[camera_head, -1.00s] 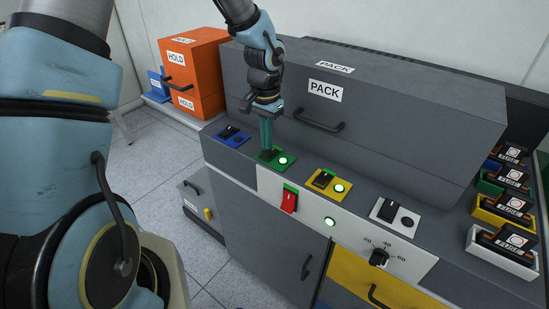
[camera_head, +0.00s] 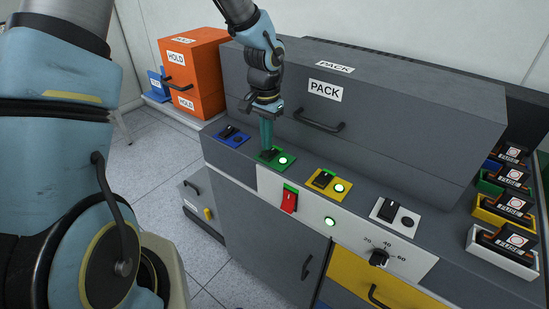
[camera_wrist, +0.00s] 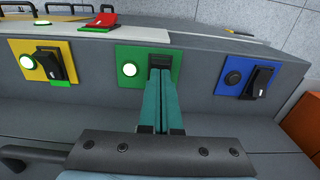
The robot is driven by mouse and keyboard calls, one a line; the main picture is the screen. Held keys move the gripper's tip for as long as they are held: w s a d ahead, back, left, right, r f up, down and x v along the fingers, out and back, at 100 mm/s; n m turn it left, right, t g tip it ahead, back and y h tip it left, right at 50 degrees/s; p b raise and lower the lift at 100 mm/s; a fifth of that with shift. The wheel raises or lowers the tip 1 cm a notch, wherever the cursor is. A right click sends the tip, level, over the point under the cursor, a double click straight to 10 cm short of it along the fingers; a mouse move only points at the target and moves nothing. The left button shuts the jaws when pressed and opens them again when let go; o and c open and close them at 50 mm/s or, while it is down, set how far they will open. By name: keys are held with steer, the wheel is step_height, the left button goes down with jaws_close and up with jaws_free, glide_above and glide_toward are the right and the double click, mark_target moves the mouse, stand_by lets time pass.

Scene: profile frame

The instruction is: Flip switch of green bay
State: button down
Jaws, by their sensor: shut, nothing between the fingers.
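The green bay's plate (camera_head: 276,160) is on the grey console top, with a black rocker switch and a lit round lamp (camera_head: 283,160). In the wrist view the green plate (camera_wrist: 133,55) shows at the middle, its lamp (camera_wrist: 129,69) lit at left and the black switch (camera_wrist: 158,59) at right. My gripper (camera_head: 267,149) is shut and empty, pointing down, with its teal fingertips at the green switch. In the wrist view the fingertips (camera_wrist: 160,75) overlap the lower part of the switch; I cannot tell whether they touch it.
A blue plate (camera_head: 231,135) with an unlit lamp lies to the left. A yellow plate (camera_head: 327,182) with a lit lamp and a white plate (camera_head: 396,214) with a dark lamp lie to the right. A red switch (camera_head: 289,200) is on the front panel. The PACK cover (camera_head: 400,120) rises behind.

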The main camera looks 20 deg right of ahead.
steer(key=shift+f+b, duration=0.65)
steer(key=shift+f, duration=0.35)
stand_by(0.3)
steer(key=shift+r+p, duration=2.95)
steer(key=shift+r, duration=0.65)
steer(key=s+a+r+n, duration=0.1)
steer(key=a+r+n, duration=0.2)
steer(key=a, duration=0.7)
steer(key=s+a+r+n+t, duration=0.1)
steer(key=a+r+n, duration=0.2)
steer(key=a, duration=0.7)
steer(key=s+a+r+n, duration=0.2)
steer(key=a+n, duration=0.3)
steer(key=a, duration=0.5)
steer(key=shift+r+t, duration=0.3)
steer(key=shift+r, duration=0.3)
